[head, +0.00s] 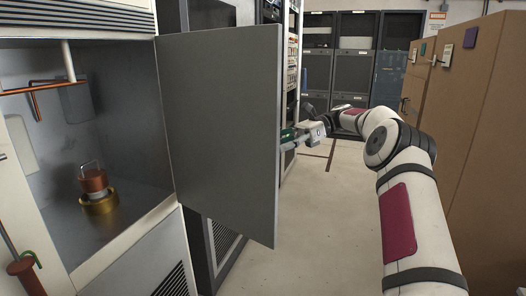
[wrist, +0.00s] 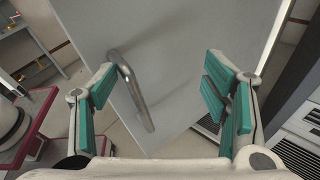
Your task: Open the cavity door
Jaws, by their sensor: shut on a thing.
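The cavity door (head: 222,130) is a plain grey panel standing wide open, swung out from the cavity (head: 125,140) on the left. Its far face fills much of the wrist view (wrist: 185,50). A bent metal door handle (wrist: 136,92) sticks out from that face. My gripper (head: 292,138) is at the far side of the door's free edge, partly hidden by the door. In the wrist view, its green-padded fingers (wrist: 160,95) stand widely apart on either side of the handle, which lies close to the left finger.
Inside the cavity is a copper and brass part (head: 97,190). Brown cabinets (head: 468,130) line the right side, close to my arm. Dark racks (head: 352,75) stand at the back. The pale floor (head: 325,230) between door and arm is clear.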

